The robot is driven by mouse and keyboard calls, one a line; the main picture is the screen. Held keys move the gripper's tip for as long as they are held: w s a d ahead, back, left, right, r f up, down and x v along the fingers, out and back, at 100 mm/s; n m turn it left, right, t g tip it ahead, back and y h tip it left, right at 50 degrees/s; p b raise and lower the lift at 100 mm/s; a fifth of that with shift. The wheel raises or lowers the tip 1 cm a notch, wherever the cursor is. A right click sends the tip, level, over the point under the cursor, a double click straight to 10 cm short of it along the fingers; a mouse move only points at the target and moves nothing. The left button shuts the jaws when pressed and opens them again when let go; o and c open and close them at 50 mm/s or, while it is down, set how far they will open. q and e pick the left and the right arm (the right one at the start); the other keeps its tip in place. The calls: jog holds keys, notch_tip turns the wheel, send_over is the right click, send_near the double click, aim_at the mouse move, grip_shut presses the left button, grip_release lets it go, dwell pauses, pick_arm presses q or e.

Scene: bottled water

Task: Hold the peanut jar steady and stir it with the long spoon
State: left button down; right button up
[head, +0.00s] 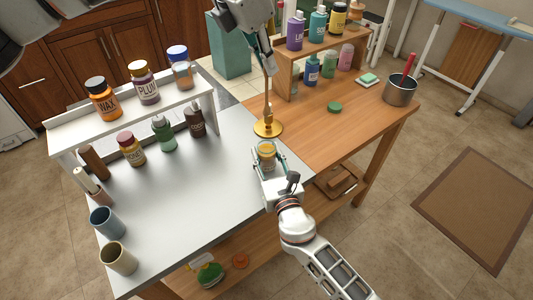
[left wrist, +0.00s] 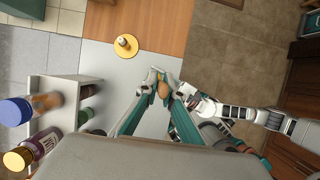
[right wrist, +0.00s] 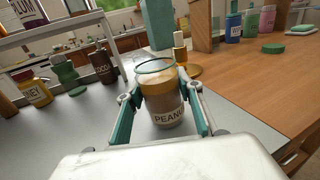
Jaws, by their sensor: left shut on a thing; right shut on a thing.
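The peanut jar (right wrist: 162,108) stands upright on the grey tabletop, its PEANUT label partly cut off by my right gripper. It also shows in the head view (head: 266,150). My right gripper (head: 267,160) is shut around the jar's sides. My left gripper (head: 267,68) is above and behind the jar, pointing down, shut on the long spoon (head: 267,92). The thin brown spoon hangs roughly upright, apart from the jar, over or in front of a golden round stand (head: 268,129). In the left wrist view, brown wood shows between the left fingertips (left wrist: 163,82); the spoon's far end is unclear.
A white shelf (head: 130,115) with several bottles stands at the left; two cups (head: 118,259) are near the front left. A wooden rack (head: 290,75) with bottles and a metal pot (head: 401,90) are at the back right. The wooden top right of the jar is mostly clear.

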pick_arm(q)
jog(key=shift+f, duration=0.1)
notch_tip(320, 180, down, 18)
jog(key=shift+r, duration=0.2)
dwell(1.9)
jog(key=shift+s+a, duration=0.1)
jog(key=shift+a, duration=0.05)
dwell(0.5)
